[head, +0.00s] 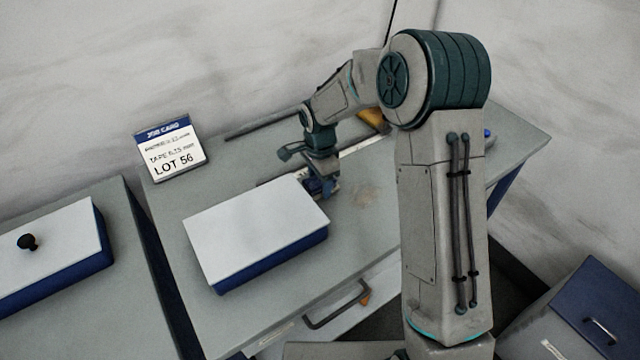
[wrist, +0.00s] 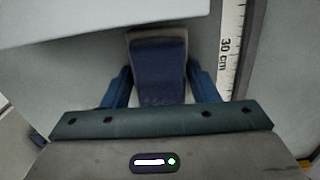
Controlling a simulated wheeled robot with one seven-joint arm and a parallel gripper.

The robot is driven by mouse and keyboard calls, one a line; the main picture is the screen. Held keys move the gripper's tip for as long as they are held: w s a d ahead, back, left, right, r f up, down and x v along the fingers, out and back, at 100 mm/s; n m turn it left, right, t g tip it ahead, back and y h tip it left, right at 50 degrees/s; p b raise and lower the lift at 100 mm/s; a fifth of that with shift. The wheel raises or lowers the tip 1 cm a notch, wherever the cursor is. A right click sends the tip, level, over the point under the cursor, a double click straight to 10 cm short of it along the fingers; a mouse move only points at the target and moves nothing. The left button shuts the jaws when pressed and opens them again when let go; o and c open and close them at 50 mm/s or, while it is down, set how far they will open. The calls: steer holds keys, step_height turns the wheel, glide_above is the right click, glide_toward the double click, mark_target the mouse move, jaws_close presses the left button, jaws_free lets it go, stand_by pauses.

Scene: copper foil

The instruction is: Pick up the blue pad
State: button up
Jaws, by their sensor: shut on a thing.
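The blue pad (wrist: 158,75) is a small, dark blue, rounded block with a greyish far edge in the wrist view. My gripper (wrist: 159,88) has one blue finger on each side of it and is shut on it. In the head view my gripper (head: 325,187) is low over the grey worktop, just behind the right back corner of a white-lidded blue box. The pad cannot be made out clearly from the gripper there. Whether it touches the worktop I cannot tell.
The white-lidded box (head: 250,225) is close to my gripper. A ruler (wrist: 231,50) lies on its other side. A job card (head: 170,150) stands at the back left. Another box with a black knob (head: 45,250) is on the left table. The worktop (head: 365,225) right of the box is clear.

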steer(key=shift+r, duration=0.1)
steer(key=shift+r, duration=0.55)
step_height(320, 180, up, 3)
steer(key=shift+f+b, duration=0.1)
steer(key=shift+b, duration=0.4)
steer(key=d+r+b, duration=0.1)
steer(key=d+r, duration=0.6)
steer(key=d, duration=0.4)
steer(key=shift+d, duration=0.35)
steer(key=shift+o, duration=0.7)
